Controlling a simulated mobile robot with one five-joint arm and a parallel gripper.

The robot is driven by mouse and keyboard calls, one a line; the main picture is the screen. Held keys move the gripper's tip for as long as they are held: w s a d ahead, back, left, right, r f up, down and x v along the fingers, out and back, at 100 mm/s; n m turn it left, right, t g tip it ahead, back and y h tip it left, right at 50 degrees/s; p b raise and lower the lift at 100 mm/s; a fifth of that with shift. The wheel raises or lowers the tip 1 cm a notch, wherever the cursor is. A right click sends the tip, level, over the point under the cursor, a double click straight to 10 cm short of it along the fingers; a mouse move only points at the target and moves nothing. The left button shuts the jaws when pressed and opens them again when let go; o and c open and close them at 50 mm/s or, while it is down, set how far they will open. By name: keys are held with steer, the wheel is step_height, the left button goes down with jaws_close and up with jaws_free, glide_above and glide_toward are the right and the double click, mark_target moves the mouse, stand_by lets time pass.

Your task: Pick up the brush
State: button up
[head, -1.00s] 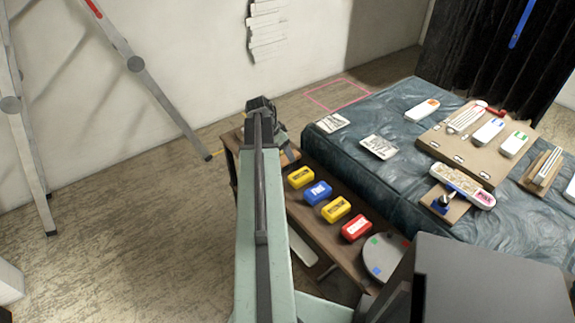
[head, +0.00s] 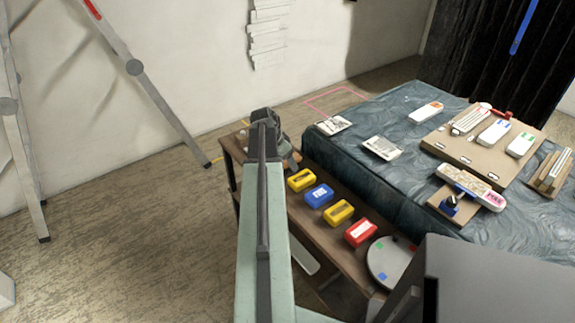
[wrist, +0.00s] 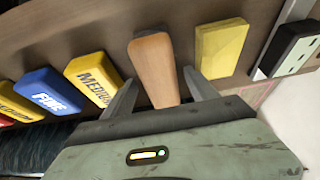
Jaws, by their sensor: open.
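A smooth orange-brown wooden piece (wrist: 154,68), likely the brush, lies on the brown shelf in the wrist view. It is wider at its far end, and no bristles show. My gripper (wrist: 160,78) is open, one finger on each side of the wooden piece's near part. I cannot tell whether a finger touches it. In the head view my gripper (head: 264,118) is over the far end of the brown shelf (head: 317,241); the arm hides most of what lies there.
A yellow block (wrist: 221,47) stands right of the wooden piece, and a yellow "MEDIUM" block (wrist: 93,78) left of it. A blue "FINE" block (wrist: 50,91) lies farther left. The blue-grey covered table (head: 385,178) adjoins the shelf. Floor at left is clear up to a ladder (head: 134,67).

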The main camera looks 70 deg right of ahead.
steer(key=shift+f, duration=0.25)
steer(key=shift+c, duration=0.4)
jaws_close()
steer(key=shift+r, duration=0.1)
step_height(320, 180, up, 10)
steer(key=p, duration=1)
steer(key=shift+r, duration=0.2)
